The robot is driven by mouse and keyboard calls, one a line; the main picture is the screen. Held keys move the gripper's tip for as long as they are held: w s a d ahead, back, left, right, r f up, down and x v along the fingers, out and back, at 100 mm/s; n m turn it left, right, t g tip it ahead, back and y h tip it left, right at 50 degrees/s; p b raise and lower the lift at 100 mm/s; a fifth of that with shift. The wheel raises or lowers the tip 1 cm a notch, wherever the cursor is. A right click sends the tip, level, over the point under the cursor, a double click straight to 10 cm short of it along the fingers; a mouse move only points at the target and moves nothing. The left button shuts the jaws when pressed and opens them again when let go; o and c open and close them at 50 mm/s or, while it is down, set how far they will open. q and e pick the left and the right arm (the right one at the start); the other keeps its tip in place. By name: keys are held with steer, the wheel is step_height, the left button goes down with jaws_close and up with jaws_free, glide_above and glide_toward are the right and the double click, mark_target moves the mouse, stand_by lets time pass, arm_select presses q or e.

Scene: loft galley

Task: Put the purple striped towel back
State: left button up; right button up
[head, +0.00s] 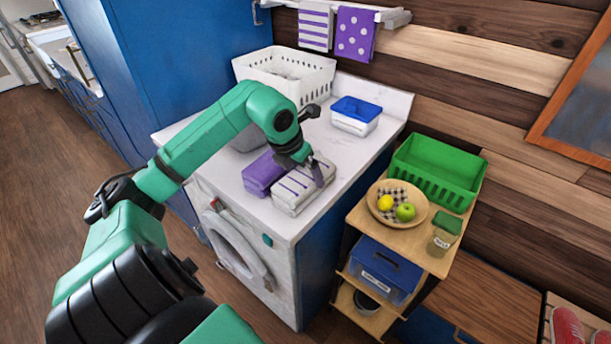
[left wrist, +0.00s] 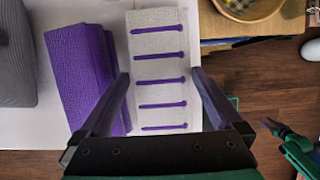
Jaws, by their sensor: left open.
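The purple striped towel (head: 293,196), white with purple stripes, lies folded on the white counter top above the washer. In the left wrist view the towel (left wrist: 158,55) lies between the fingers of my left gripper (left wrist: 159,74), its stripes running across from finger to finger. My left gripper (head: 318,172) is open, pointing down at this towel; I cannot tell whether the fingers touch it. A plain purple folded towel (head: 262,175) lies close beside it on the left. Part of my right arm (left wrist: 297,150) shows in the left wrist view; its jaws are unclear.
A rail (head: 385,15) on the wall holds a hanging striped towel (head: 316,26) and a purple dotted towel (head: 355,34). A white basket (head: 285,72) and a blue-lidded box (head: 355,115) stand behind. A wooden shelf unit (head: 430,262) with a green crate (head: 437,172) stands right.

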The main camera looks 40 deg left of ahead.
arm_select(q)
steer(key=b+v, duration=0.1)
steer(key=v, duration=0.9)
steer(key=shift+d, duration=0.1)
